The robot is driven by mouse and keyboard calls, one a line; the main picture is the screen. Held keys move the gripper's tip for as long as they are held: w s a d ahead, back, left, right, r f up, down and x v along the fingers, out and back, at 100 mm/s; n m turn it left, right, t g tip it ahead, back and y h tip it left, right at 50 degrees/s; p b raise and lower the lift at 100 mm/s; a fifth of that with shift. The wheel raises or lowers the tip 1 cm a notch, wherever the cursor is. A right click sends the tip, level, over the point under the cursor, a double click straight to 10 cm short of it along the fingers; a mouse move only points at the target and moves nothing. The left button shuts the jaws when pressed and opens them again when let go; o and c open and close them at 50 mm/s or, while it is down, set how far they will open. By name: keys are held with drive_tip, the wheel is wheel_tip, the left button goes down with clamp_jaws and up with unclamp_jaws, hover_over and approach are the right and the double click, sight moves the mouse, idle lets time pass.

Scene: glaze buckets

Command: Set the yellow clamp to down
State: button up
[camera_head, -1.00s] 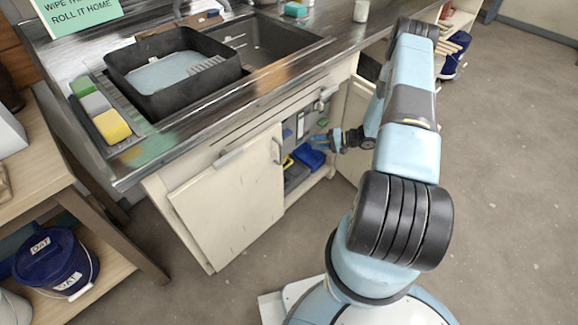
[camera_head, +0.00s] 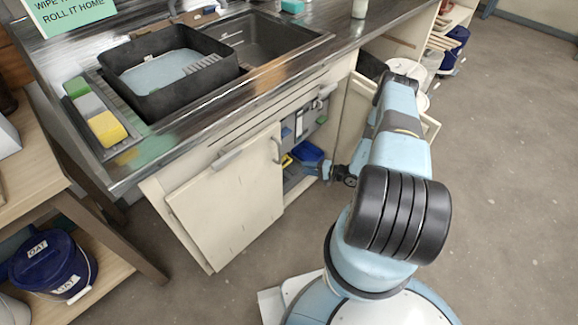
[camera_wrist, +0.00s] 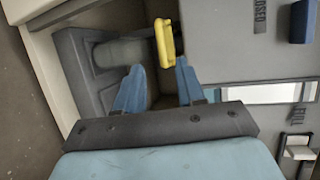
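The yellow clamp (camera_wrist: 165,43) shows in the wrist view as a short yellow bar handle, in front of a grey round-ended part and a dark grey housing. In the head view a small yellow piece (camera_head: 287,160) shows low inside the open cabinet. My gripper (camera_wrist: 160,66) is open, with one blue finger on each side of the clamp's near end. The bar lies nearer the right finger; I cannot tell whether they touch. In the head view my gripper (camera_head: 322,171) is at the cabinet opening. The clamp's up or down setting is unclear.
A blue container (camera_head: 306,152) sits in the cabinet beside the yellow piece. The cabinet door (camera_head: 228,198) stands left of the opening. A grey panel (camera_wrist: 225,50) with a blue block (camera_wrist: 303,22) lies right of the clamp. The floor at right is clear.

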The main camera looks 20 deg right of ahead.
drive_tip(key=x, duration=0.9)
drive_tip(key=shift+w+a, duration=0.25)
drive_tip(key=shift+a, duration=0.1)
clamp_jaws()
